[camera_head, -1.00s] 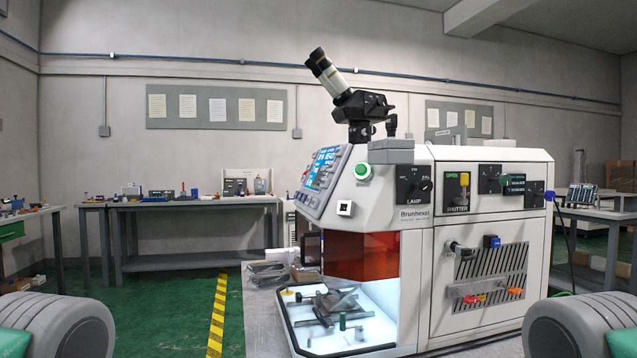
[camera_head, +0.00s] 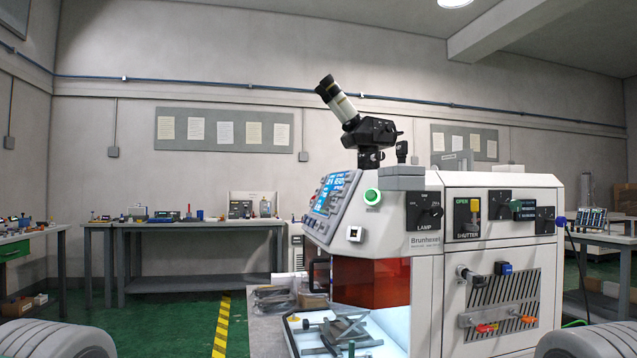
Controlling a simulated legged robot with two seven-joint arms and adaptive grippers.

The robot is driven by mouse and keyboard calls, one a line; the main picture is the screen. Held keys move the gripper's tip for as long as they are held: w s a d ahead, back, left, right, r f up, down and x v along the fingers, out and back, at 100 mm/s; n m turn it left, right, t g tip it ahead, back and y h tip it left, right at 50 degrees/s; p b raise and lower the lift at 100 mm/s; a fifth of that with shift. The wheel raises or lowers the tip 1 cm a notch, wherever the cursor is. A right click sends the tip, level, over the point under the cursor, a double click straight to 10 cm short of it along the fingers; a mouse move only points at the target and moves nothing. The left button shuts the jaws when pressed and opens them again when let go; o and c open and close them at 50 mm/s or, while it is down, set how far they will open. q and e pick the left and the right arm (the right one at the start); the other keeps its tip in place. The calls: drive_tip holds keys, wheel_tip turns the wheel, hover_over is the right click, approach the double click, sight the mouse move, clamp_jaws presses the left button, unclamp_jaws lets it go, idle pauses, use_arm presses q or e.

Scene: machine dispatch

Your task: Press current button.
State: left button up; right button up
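A white machine (camera_head: 455,265) stands ahead, right of centre. Its sloped control panel (camera_head: 325,207) faces left, with a lit blue screen (camera_head: 331,190) and several small grey buttons. The panel is seen at a steep angle, and its button labels are too small to read, so I cannot tell which one is the current button. Neither gripper is in view. Only grey rounded parts of my arms show at the bottom corners, well apart from the machine.
Below the panel is a lit chamber with an orange window (camera_head: 371,283). A workbench (camera_head: 199,226) stands behind at left. The green floor at left is open.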

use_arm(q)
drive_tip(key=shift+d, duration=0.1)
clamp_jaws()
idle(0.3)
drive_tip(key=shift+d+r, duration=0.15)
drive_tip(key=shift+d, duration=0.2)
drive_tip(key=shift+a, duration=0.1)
